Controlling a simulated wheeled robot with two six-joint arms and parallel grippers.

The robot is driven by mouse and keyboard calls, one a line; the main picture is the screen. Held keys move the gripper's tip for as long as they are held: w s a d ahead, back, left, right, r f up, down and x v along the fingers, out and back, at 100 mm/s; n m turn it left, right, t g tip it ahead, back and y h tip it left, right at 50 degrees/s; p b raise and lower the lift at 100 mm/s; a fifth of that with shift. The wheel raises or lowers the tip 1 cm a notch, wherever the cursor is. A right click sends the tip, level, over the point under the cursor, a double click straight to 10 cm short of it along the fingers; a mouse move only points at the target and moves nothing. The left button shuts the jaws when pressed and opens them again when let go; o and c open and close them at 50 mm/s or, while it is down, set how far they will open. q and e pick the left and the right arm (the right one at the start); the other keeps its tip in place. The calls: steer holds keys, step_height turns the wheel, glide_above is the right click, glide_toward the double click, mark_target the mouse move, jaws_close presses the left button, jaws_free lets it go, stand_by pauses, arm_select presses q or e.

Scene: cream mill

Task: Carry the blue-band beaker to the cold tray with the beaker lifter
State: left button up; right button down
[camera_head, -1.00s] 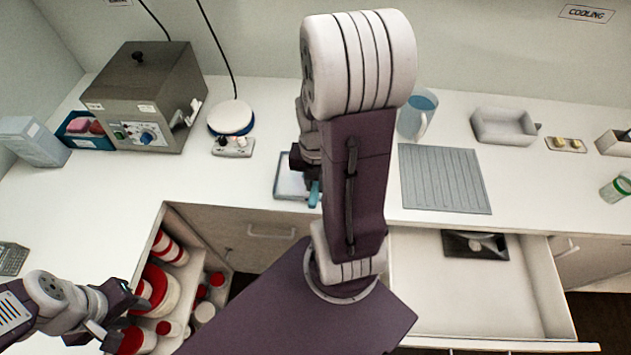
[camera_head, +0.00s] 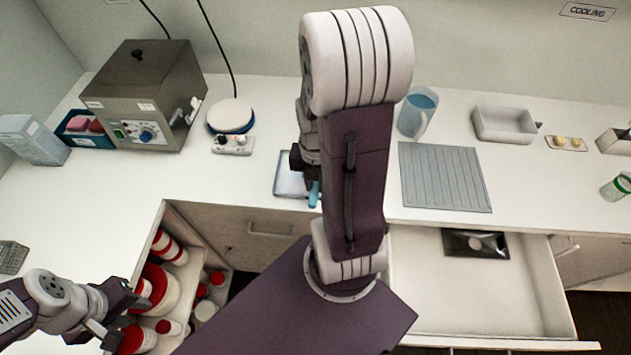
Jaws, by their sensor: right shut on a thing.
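My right gripper (camera_head: 303,165) is mostly hidden behind its own forearm, over the middle of the counter. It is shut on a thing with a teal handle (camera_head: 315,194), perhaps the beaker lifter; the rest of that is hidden. A pale square tray (camera_head: 290,182) lies just under it. A grey tray (camera_head: 503,126) stands at the back right below the COOLING sign (camera_head: 587,11) and looks empty. No blue-band beaker can be made out. My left gripper (camera_head: 122,312) is at the lower left, over the red-lidded jars, and looks open and empty.
A hotplate (camera_head: 231,116), a grey heated box (camera_head: 147,95) and a jug of blue liquid (camera_head: 416,113) stand on the counter. A ribbed grey mat (camera_head: 445,177) lies bare at right. An open drawer (camera_head: 470,295) and an open jar drawer (camera_head: 197,290) jut out below.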

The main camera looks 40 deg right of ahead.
mark_target(312, 202)
steer(key=shift+s+a, duration=0.15)
steer(key=shift+a, duration=0.1)
stand_by(0.3)
steer(key=shift+s+a, duration=0.15)
steer(key=shift+a, duration=0.05)
stand_by(0.3)
steer(key=shift+f, duration=0.1)
steer(key=shift+s+a+b, duration=0.45)
steer(key=shift+a+b, duration=0.15)
steer(key=shift+b, duration=0.65)
steer(key=shift+s+a+b, duration=0.45)
steer(key=shift+a+b, duration=0.2)
steer(key=shift+b, duration=0.8)
steer(key=shift+s+a, duration=0.15)
steer(key=shift+b, duration=0.3)
